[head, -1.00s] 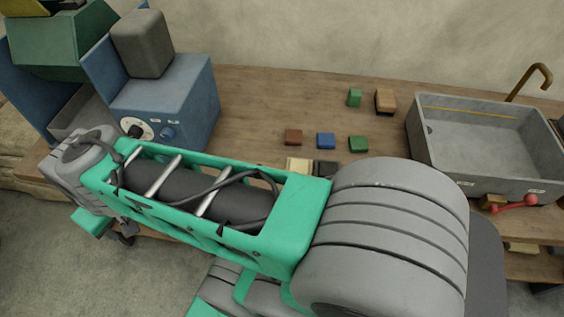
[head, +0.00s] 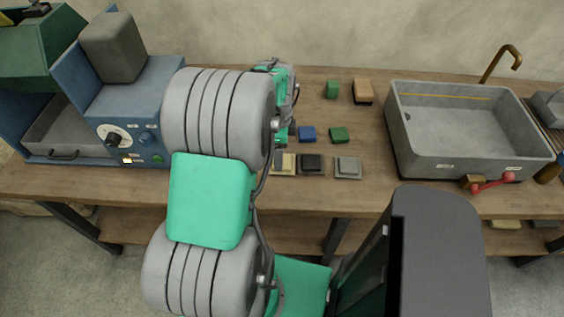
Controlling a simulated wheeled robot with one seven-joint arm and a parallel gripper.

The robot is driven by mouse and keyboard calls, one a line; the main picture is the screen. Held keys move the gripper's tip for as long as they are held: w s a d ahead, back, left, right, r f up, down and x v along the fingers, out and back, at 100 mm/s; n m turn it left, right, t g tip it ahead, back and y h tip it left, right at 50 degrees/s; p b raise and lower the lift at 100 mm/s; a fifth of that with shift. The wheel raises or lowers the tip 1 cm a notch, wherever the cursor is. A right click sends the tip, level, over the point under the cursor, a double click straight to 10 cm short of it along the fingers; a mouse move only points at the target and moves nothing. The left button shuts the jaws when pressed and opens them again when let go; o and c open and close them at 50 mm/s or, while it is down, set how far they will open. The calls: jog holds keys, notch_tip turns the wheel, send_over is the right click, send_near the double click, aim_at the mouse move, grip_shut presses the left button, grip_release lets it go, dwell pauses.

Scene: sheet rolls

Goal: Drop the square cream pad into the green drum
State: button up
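The cream pad (head: 286,165) lies flat on the wooden workbench in the head view, at the left end of a front row of pads, its left part hidden by my arm. My gripper (head: 279,156) is at the end of my arm, just above or beside the cream pad. Its fingers are mostly hidden, so I cannot tell whether they are open or touch the pad. A faceted green body (head: 45,45) stands at the top left on the blue machine. I cannot tell whether it is the green drum; no other drum shows clearly.
A black pad (head: 311,164) and a grey pad (head: 348,168) lie right of the cream pad. Behind are a blue block (head: 307,134), green blocks (head: 339,135) and a tan block (head: 363,92). A blue machine (head: 130,100) stands left, a grey sink (head: 400,125) right.

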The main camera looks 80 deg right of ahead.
aim_at(288, 160)
notch_tip(288, 160, down, 4)
jog(key=shift+w+f+p, duration=0.15)
jog(key=shift+f+p, duration=0.1)
jog(key=shift+p, duration=0.15)
jog(key=shift+r, duration=0.1)
jog(key=c, duration=1.7)
